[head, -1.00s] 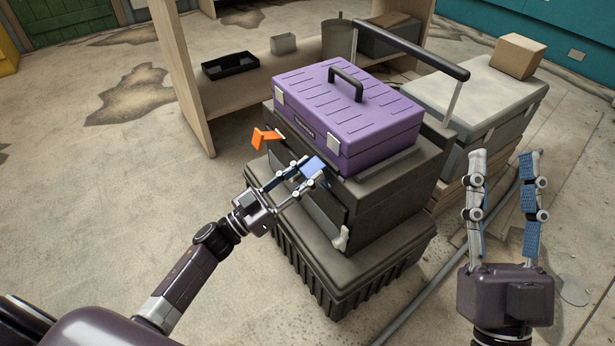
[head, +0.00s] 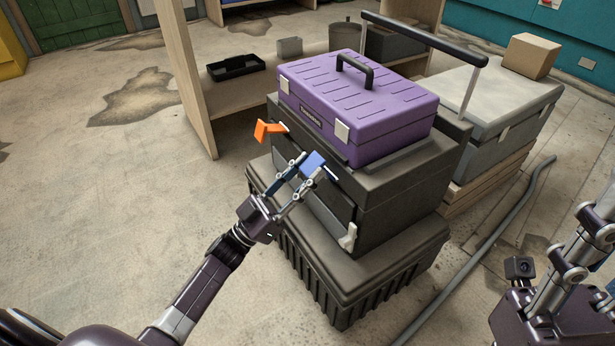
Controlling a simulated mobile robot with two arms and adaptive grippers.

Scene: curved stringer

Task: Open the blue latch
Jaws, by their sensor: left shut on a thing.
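The blue latch (head: 314,163) sticks out from the upper front of the black toolbox (head: 405,205), just below the purple case. My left gripper (head: 304,173) reaches it from the lower left. Its fingers are shut on the latch, and the latch's blue face shows between and above the fingertips. The fingers hide where the latch meets the box. My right gripper (head: 590,235) is at the right edge, well away from the toolbox. It is partly cut off by the frame, so its opening cannot be judged.
An orange latch (head: 268,130) juts out left of the blue one, and a white latch (head: 348,238) sits lower right. A purple case (head: 365,108) rests on top. A black ribbed crate (head: 350,290) stands below. The floor to the left is clear.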

